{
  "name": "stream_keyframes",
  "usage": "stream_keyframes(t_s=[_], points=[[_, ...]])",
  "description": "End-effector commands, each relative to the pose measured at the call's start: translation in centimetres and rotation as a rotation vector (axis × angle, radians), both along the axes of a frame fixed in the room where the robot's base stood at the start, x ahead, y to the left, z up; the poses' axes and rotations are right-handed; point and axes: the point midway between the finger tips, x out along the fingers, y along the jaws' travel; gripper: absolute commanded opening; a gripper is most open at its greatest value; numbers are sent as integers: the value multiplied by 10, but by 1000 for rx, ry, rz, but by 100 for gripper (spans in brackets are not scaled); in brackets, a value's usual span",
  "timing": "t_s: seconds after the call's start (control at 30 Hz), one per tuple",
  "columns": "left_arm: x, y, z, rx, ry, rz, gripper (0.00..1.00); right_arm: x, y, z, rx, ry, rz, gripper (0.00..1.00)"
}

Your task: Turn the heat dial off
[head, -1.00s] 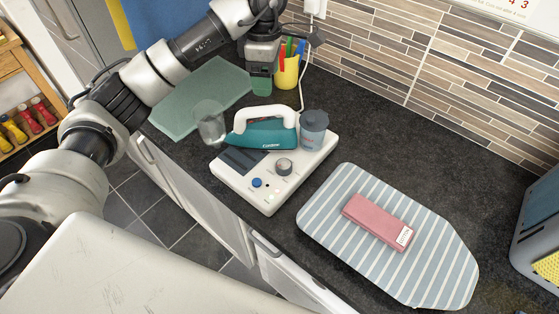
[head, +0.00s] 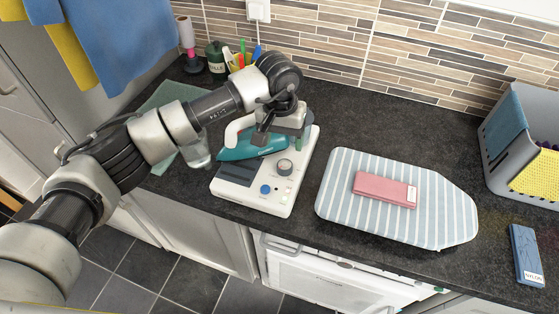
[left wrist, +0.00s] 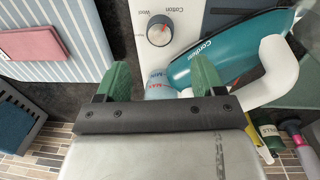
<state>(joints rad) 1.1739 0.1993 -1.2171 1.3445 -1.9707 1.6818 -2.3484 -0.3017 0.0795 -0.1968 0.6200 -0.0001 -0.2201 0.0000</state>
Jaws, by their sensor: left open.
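The grey round heat dial (head: 284,167) is on the front part of the white iron station (head: 283,205), right of a blue button (head: 265,189). In the left wrist view the dial (left wrist: 160,30) has a red pointer mark, with "Cotton" and "Wool" lettering around it. The teal iron (head: 252,148) with a white handle rests on the station. My left gripper (left wrist: 163,80) is open above the station's back right part, behind the dial. A blue-grey bottle (left wrist: 160,90) shows between its green fingers; the depth between them is unclear. My right gripper is not in view.
A striped ironing pad (head: 337,190) with a pink block (head: 385,189) lies to the right. A glass (head: 196,153) stands left of the station. Pens and a green bottle (head: 216,60) are behind. A grey basket (head: 490,150) and blue block (head: 526,255) are far right.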

Motion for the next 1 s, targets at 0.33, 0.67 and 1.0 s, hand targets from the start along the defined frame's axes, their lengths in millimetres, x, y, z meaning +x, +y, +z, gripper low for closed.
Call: stream_keyframes(t_s=[0.33,0.67,1.0], points=[[-2,-4,-62,1,5,4,69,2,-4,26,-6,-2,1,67],[-1,-5,-86,0,0,3,69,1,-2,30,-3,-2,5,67],[-1,-5,-86,0,0,3,47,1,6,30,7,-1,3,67]])
